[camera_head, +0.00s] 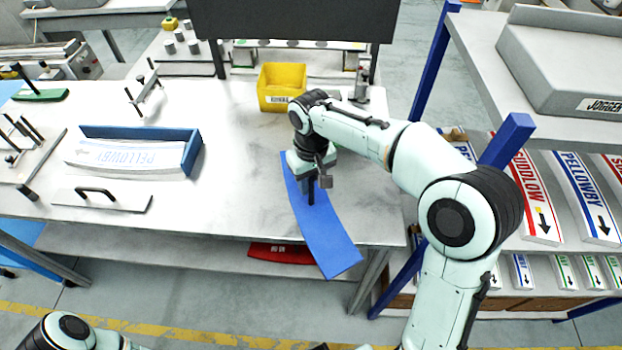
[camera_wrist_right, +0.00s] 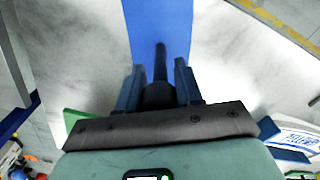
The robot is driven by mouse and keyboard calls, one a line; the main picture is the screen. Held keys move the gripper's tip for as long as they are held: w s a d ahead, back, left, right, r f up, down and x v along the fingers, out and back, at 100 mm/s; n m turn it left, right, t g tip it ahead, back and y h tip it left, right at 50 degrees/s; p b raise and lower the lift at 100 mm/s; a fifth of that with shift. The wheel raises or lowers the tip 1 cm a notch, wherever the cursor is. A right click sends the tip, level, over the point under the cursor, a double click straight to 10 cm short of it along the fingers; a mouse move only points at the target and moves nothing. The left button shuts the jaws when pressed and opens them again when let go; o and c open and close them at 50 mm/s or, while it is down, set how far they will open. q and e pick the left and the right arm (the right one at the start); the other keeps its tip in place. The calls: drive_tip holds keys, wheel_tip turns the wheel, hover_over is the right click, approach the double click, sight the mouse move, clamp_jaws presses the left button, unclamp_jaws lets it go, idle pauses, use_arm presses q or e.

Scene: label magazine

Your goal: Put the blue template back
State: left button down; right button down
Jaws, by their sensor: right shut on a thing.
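The blue template (camera_head: 328,228) is a long, curved flat plate with an upright dark handle. It is at the right front of the white table (camera_head: 235,190), and its near end sticks out past the front edge. My right gripper (camera_head: 311,188) is above the plate, shut on its handle. In the right wrist view the dark handle (camera_wrist_right: 160,62) stands between the two fingers and the blue plate extends beyond it. I cannot tell whether the plate touches the table. My left gripper is out of view; only part of the left arm shows at bottom left.
A blue tray (camera_head: 190,153) of PELLOWBY labels and a grey plate with a handle (camera_head: 100,200) are at the left. A yellow bin (camera_head: 281,88) stands behind my right gripper. A red template (camera_head: 280,254) lies on the lower shelf. Label racks (camera_head: 540,195) stand at right.

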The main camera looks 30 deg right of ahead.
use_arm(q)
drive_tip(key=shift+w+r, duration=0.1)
use_arm(e)
drive_tip(key=shift+w+r, duration=0.1)
drive_tip(key=c, duration=0.7)
unclamp_jaws()
drive_tip(key=shift+f, duration=0.2)
drive_tip(key=shift+c, duration=0.2)
wheel_tip(320, 180, up, 12)
drive_tip(key=shift+r+p, duration=0.2)
drive_tip(key=shift+p, duration=1)
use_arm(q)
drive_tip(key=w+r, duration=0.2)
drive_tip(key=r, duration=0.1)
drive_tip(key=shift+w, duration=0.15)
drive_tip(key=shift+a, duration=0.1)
use_arm(e)
drive_tip(key=shift+a+f, duration=0.1)
